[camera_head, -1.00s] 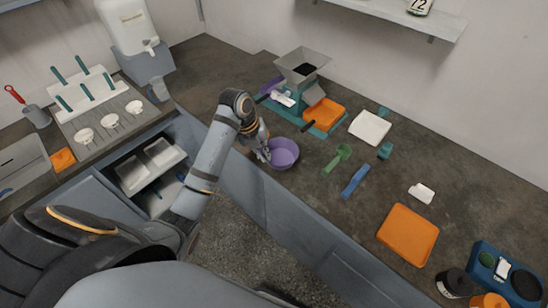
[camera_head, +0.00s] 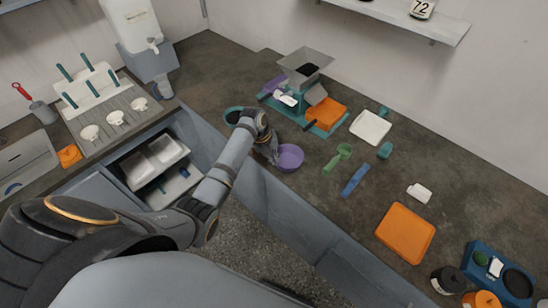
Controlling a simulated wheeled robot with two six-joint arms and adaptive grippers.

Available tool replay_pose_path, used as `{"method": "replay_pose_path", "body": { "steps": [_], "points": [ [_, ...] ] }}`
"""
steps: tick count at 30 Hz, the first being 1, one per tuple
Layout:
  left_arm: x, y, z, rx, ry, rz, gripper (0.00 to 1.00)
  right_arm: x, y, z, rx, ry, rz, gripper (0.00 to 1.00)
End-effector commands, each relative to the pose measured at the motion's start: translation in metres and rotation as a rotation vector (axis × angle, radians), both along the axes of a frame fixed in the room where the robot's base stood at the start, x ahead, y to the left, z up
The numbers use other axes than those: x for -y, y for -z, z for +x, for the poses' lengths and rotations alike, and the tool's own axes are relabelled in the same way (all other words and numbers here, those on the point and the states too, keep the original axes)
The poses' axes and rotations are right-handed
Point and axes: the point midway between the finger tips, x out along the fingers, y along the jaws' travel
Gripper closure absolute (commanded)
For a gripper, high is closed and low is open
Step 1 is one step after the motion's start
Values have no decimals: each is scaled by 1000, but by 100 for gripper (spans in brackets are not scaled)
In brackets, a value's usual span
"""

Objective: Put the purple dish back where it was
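The purple dish (camera_head: 289,157), a round bowl, is on the dark counter near its front edge, below the shaker in the picture. My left gripper (camera_head: 274,156) is at the dish's left rim, pointing down. Its fingers look close to or touching the rim, but are too small and dark to show whether they are shut on it. The sieve shaker (camera_head: 306,66), with a grey hopper and teal base, stands behind the dish. A second purple piece (camera_head: 274,84) sits at the shaker's left side. My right gripper is not in view.
A teal round dish (camera_head: 233,116) is partly hidden behind my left arm. An orange tray (camera_head: 326,115), a white tray (camera_head: 370,128), a green scoop (camera_head: 338,158) and a blue tool (camera_head: 355,180) lie to the right. A larger orange tray (camera_head: 405,233) lies further along the counter.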

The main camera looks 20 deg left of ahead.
Motion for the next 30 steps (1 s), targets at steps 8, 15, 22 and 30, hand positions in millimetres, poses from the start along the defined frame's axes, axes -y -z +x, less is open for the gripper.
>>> {"method": "replay_pose_path", "body": {
  "steps": [8,15,22,30],
  "points": [
    [0,2,0,0,-1,0,73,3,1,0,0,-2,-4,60],
    [0,2,0,0,-1,0,72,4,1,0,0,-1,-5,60],
    [-6,-18,-1,4,-2,1,72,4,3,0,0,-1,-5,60],
    [-21,-80,-11,5,0,2,72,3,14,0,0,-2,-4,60]
  ]
}}
